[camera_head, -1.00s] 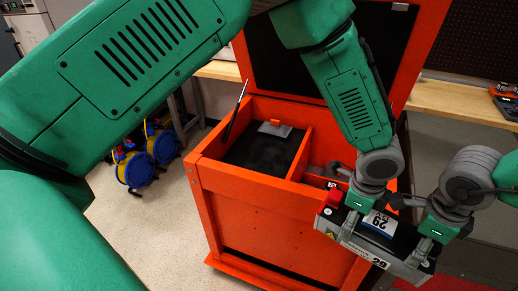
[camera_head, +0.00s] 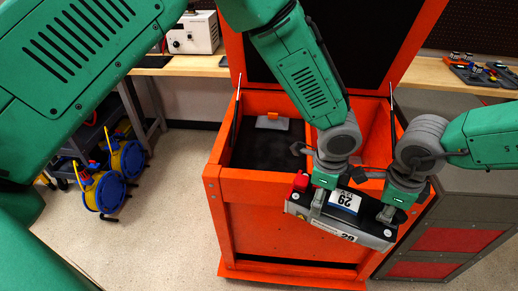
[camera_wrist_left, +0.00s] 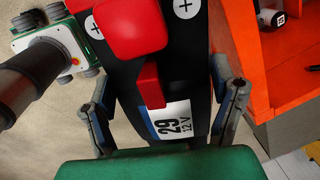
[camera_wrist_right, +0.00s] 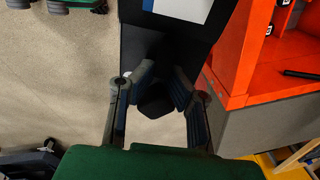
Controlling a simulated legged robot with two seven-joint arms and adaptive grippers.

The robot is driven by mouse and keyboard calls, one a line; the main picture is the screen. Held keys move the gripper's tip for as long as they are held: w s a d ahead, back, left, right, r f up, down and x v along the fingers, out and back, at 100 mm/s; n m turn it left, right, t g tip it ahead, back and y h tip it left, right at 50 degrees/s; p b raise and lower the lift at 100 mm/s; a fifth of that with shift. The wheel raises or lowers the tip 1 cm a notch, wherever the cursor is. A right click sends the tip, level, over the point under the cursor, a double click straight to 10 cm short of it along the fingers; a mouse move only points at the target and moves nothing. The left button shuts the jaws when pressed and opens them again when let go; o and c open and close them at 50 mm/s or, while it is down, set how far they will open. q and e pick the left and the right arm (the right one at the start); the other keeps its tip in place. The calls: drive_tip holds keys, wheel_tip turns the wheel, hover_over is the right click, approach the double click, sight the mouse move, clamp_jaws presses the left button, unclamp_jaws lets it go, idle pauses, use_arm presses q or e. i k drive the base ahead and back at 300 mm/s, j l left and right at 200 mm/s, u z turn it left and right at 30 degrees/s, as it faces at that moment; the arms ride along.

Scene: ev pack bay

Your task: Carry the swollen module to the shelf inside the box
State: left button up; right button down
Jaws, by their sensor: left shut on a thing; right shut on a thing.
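The module (camera_head: 376,214) is a long grey block with a black top, a "29" label and a red cap at its left end. My right gripper (camera_head: 394,206) is shut on the other end, also seen in the right wrist view (camera_wrist_right: 158,92). The underside of the module is hidden.
The box lid (camera_head: 330,50) stands open. A divider separates a dark-lined left compartment (camera_head: 262,150) from an orange right compartment (camera_head: 374,128), partly hidden by my arms. A grey-and-red panel (camera_head: 440,240) stands at right. Blue-yellow reels (camera_head: 104,190) are on the floor at left; a workbench (camera_head: 435,72) runs behind.

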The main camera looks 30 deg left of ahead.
sight(264, 161)
drive_tip(key=k+j+z, duration=0.1)
drive_tip(key=j, duration=0.35)
drive_tip(key=k+j+z, duration=0.1)
drive_tip(key=j, duration=0.3)
drive_tip(key=k+j, duration=0.15)
drive_tip(key=j, duration=0.3)
drive_tip(key=i+j+z, duration=0.1)
drive_tip(key=j, duration=0.25)
drive_tip(key=i+j+z, duration=0.15)
drive_tip(key=j, duration=0.25)
drive_tip(key=i+j+z, duration=0.1)
drive_tip(key=i+j, duration=0.15)
drive_tip(key=j, duration=0.15)
drive_tip(key=i+j+z, duration=0.2)
drive_tip(key=i+j, duration=0.3)
drive_tip(key=k, duration=0.2)
